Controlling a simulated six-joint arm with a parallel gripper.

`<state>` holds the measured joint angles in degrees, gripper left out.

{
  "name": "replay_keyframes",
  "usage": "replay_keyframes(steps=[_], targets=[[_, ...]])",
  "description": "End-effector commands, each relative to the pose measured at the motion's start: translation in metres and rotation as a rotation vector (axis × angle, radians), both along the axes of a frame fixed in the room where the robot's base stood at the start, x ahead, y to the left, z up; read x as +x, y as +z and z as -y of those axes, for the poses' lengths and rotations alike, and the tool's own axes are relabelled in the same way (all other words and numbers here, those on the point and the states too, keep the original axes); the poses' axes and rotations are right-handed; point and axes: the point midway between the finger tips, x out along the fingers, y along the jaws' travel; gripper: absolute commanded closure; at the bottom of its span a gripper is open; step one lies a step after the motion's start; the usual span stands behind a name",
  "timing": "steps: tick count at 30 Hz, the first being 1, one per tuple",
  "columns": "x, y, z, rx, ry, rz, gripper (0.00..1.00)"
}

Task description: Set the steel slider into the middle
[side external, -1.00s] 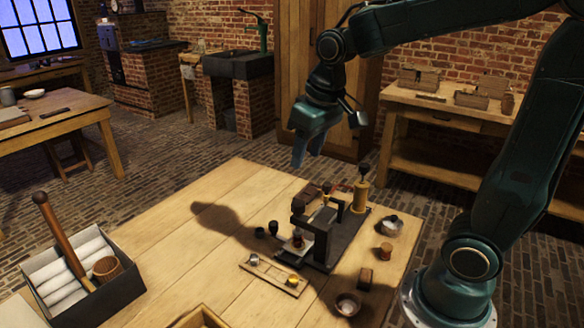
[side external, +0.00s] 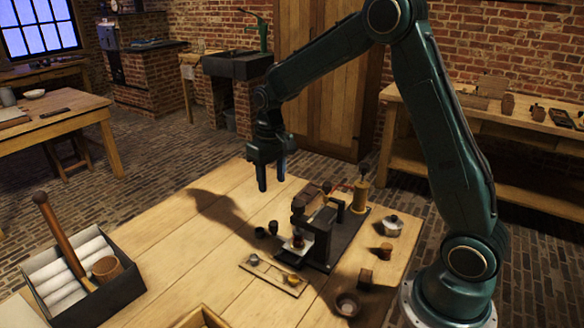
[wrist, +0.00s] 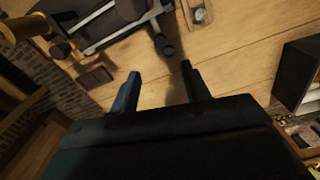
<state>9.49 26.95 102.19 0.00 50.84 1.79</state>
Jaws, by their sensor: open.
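A small silver piece (side external: 254,259), which looks like the steel slider, sits at the left end of a narrow wooden rail tray (side external: 271,273) on the table. A brass-coloured piece (side external: 291,279) sits near the right end of that tray. The tray's middle looks empty. My gripper (side external: 272,184) is open and empty, pointing down well above the table, behind the tray. In the wrist view its two fingers (wrist: 160,72) are apart with bare wood between them. Part of the tray with a round silvery piece (wrist: 200,14) shows at the top edge there.
A dark apparatus (side external: 322,228) with a brass column (side external: 361,195) stands right of the tray. Small dark cups (side external: 273,227) stand behind the tray. Bowls and small pots are at right. A box of white rolls (side external: 105,297) is at left. The table's left middle is clear.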

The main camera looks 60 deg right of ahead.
Motion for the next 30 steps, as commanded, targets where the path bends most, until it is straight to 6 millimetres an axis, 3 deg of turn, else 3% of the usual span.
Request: replay_keyframes(steps=[14,30], targets=[[0.000,-0.014,0.000,0.001,0.000,-0.003,0.53],[0.000,-0.090,0.000,0.001,0.000,-0.005,0.53]])
